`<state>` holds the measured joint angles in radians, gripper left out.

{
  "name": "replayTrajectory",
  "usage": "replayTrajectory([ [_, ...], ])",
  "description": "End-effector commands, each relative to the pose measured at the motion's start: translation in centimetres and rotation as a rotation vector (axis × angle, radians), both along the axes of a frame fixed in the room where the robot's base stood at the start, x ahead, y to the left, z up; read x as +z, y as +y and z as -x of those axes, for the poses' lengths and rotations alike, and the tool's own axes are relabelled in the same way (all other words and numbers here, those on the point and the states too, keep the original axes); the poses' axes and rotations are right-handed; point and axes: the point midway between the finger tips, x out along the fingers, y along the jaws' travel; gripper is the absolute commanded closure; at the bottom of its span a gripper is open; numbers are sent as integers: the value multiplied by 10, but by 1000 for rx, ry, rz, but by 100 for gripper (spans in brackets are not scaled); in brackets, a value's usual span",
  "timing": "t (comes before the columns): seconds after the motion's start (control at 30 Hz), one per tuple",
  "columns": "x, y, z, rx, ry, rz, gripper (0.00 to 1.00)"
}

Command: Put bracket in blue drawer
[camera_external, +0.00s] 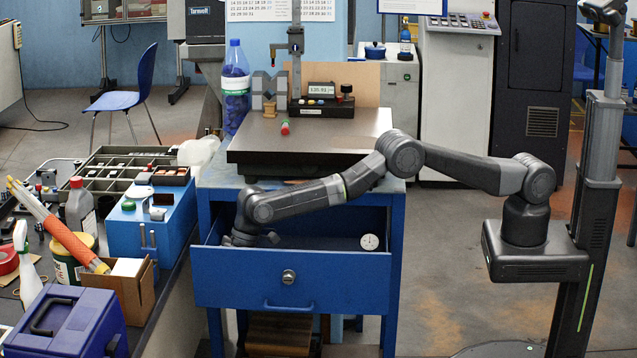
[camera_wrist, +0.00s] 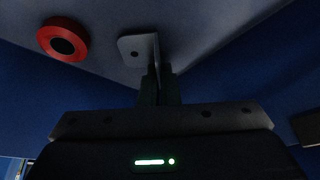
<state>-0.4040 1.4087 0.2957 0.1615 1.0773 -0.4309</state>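The blue drawer (camera_external: 240,278) is pulled open from the blue cabinet under the stone plate. My arm reaches down into its left part, and my gripper (camera_external: 245,240) is partly hidden behind the drawer front. In the wrist view the fingers of my gripper (camera_wrist: 158,88) are closed on the upright flange of a grey metal bracket (camera_wrist: 136,50). Its other flange, with a hole, shows to the left. The bracket is low over the pale drawer floor; I cannot tell whether it touches. The bracket is hidden in the external view.
A red ring (camera_wrist: 63,38) lies on the drawer floor to the left of the bracket. A round white dial gauge (camera_external: 370,242) is in the drawer's right part. The drawer's blue walls are close around my gripper. A cluttered bench (camera_external: 170,325) stands at left.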

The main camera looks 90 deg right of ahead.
Motion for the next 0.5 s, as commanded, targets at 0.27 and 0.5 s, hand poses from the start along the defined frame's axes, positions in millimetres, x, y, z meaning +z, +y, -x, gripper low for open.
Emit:
replayTrajectory([
  [0.27,-3,0,0,0,-2,-1,100],
  [0.5,-6,0,0,0,-1,0,76],
])
